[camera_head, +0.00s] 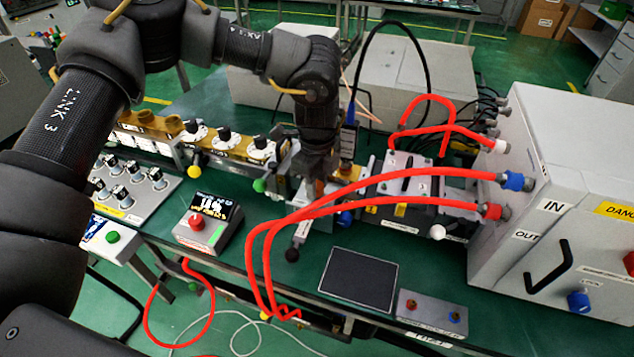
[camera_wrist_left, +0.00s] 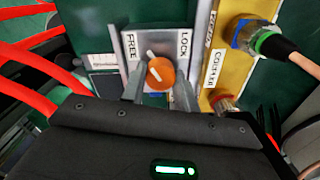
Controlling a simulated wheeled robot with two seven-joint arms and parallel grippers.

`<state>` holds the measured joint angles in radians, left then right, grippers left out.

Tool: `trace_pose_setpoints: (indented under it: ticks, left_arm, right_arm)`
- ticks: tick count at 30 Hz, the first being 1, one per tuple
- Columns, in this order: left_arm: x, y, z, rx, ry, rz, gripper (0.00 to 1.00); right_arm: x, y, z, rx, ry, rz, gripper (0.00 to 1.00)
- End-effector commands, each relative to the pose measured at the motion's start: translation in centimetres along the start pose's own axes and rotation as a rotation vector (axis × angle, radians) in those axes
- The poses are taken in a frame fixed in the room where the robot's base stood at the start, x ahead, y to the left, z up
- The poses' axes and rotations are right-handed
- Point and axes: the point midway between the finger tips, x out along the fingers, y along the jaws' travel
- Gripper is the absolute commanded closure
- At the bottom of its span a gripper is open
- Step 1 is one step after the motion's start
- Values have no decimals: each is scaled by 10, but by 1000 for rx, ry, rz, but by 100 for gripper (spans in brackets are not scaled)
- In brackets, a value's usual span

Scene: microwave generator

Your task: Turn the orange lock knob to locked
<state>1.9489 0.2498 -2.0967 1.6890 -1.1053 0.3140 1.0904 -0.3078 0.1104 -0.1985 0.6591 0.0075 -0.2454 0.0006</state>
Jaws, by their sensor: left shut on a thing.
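The orange lock knob (camera_wrist_left: 161,74) sits on a grey plate (camera_wrist_left: 185,28) in the left wrist view, with FREE lettered on the left and LOCK on the right. A white mark on the knob leans up and to the left, toward the FREE side. My left gripper (camera_wrist_left: 160,84) is shut on the knob, with one grey finger on each side of it. In the head view my left gripper (camera_head: 316,188) points down at the bench beside the red hoses, and the knob is mostly hidden there. My right gripper is not in view.
Red hoses (camera_head: 370,176) run close to the right of the gripper to a grey cabinet (camera_head: 560,190). A yellow block with a cable connector (camera_wrist_left: 245,38) stands right of the knob plate. A black-knobbed lever (camera_head: 292,254) and a dark flat panel (camera_head: 358,278) lie nearer the front.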

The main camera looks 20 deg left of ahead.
Motion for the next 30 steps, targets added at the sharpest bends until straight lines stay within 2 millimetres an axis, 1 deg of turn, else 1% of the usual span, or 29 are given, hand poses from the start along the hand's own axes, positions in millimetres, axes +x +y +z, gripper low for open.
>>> trace_pose_setpoints:
  ticks: [5,10,14,21,30]
  left_arm:
    - [0,0,0,4,1,1,93]
    - [0,0,0,40,2,2,93]
    - [0,0,0,105,3,2,93]
    - [0,1,0,300,4,3,93]
    - [0,1,0,586,3,1,93]
  right_arm:
    - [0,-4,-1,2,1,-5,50]
    - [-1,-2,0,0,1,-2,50]
    - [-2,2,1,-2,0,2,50]
    - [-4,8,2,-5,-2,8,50]
    - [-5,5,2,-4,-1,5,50]
